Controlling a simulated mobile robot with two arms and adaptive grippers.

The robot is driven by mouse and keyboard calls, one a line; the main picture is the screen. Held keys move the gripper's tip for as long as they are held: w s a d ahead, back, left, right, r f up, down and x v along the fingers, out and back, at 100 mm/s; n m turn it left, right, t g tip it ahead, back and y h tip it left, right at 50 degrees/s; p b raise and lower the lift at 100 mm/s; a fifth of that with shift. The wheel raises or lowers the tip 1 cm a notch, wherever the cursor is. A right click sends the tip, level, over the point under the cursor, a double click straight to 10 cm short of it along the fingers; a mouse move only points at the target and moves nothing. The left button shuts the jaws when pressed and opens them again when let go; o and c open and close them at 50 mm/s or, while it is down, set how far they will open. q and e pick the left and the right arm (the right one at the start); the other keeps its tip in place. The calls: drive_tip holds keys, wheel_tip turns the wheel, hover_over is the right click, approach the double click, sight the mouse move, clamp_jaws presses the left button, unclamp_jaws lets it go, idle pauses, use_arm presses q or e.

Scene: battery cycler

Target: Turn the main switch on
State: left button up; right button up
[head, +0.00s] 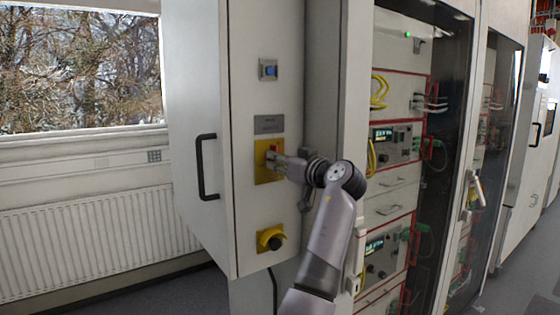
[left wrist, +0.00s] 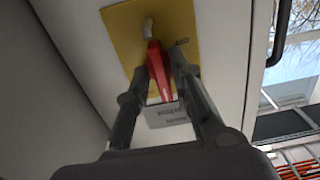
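The main switch has a red handle (left wrist: 158,72) on a yellow square plate (head: 262,174) on the front of a white cabinet. In the left wrist view the plate (left wrist: 118,28) fills the top middle. The handle points toward a grey label plate, which lies above the switch in the head view. My left gripper (head: 276,160) is at the switch, and in the left wrist view its fingertips (left wrist: 160,66) lie on both sides of the handle, close in and seemingly touching it. In the head view the gripper hides part of the switch. My right gripper is not in view.
Above the switch are a grey label plate (head: 269,124) and a small blue button (head: 269,70). Below is a yellow box with a black knob (head: 271,238). A black door handle (head: 207,167) sticks out on the left. Racks with instruments (head: 396,145) stand at the right.

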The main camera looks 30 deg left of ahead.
use_arm(q)
drive_tip(key=shift+o, duration=0.7)
drive_tip(key=shift+r, duration=0.1)
drive_tip(key=v, duration=1.2)
